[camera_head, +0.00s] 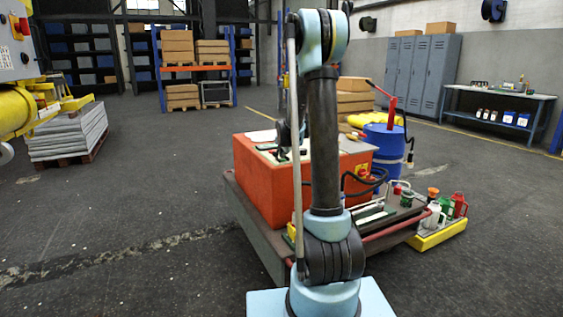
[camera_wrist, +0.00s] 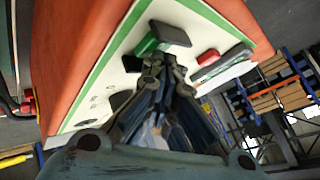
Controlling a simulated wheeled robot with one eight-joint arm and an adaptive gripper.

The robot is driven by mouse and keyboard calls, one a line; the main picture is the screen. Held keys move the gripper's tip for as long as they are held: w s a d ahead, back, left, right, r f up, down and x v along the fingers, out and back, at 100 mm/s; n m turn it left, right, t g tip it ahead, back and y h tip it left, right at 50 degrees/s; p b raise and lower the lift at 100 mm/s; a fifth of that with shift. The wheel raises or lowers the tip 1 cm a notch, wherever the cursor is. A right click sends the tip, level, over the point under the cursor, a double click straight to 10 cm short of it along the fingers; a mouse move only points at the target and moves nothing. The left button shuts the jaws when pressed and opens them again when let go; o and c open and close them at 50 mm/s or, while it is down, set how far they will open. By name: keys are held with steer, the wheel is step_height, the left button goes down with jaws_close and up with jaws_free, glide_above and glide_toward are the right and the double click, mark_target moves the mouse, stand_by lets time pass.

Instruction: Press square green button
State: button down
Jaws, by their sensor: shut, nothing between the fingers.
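The square green button (camera_wrist: 147,44) shows in the wrist view on a white panel (camera_wrist: 92,92) with a green border. It sits beside a black block (camera_wrist: 171,33). My gripper (camera_wrist: 162,62) is shut and empty, with its fingertips right by the green button and overlapping its near edge in the picture. I cannot tell whether they touch it. In the head view the panel is on top of an orange box (camera_head: 262,184); my arm hides much of it, and the green button cannot be made out.
A red button (camera_wrist: 208,57) and a dark bar (camera_wrist: 226,66) sit right of the green button. The orange box stands on a low cart (camera_head: 247,223). A blue barrel (camera_head: 384,147) stands behind it, and a yellow tray (camera_head: 437,236) of bottles is at the right.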

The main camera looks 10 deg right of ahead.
mark_target(284, 159)
steer(key=shift+r, duration=0.95)
steer(key=shift+r, duration=2.5)
